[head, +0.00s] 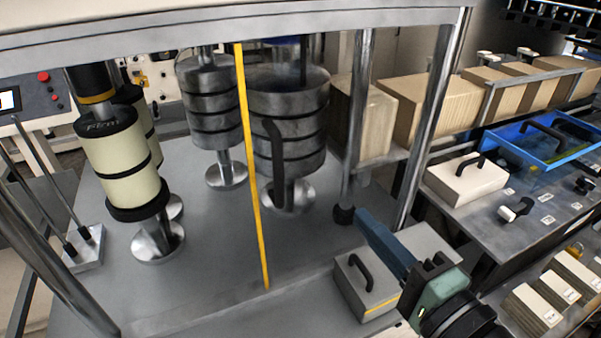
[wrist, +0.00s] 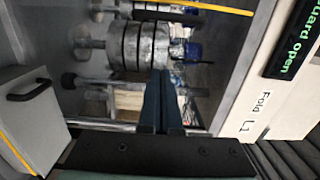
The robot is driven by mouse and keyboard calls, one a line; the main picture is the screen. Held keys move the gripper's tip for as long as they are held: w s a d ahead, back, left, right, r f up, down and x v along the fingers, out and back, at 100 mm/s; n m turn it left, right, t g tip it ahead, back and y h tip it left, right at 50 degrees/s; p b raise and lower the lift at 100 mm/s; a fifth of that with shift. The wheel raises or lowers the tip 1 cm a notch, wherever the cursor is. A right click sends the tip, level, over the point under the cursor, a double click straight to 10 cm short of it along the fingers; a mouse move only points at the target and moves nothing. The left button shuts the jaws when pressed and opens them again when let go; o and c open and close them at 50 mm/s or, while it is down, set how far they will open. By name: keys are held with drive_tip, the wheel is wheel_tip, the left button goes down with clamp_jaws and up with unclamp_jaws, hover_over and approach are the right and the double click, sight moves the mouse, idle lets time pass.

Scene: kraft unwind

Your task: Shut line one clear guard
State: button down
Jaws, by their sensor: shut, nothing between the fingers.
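The clear guard (head: 254,180) shows as a see-through panel with a yellow edge strip in the head view. A black upright handle (head: 276,165) is just right of the strip. The panel's other edges are hard to make out. In the wrist view a yellow strip (wrist: 205,6) runs along the top, and a display (wrist: 293,42) reads "guard open" in green. My gripper (head: 362,216) is shut and empty, right of the handle and apart from it. Its blue fingers (wrist: 160,78) are together in the wrist view.
Grey stacked rollers (head: 210,105) and a cream roll (head: 122,160) stand behind the frame. A metal post (head: 430,120) rises behind my gripper. A grey box with a black handle (head: 357,300) is close below it. A "Fold L1" label (wrist: 258,112) is at right in the wrist view.

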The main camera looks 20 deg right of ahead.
drive_tip(key=w+a+p, duration=0.5)
drive_tip(key=w, duration=0.5)
drive_tip(key=shift+w, duration=0.15)
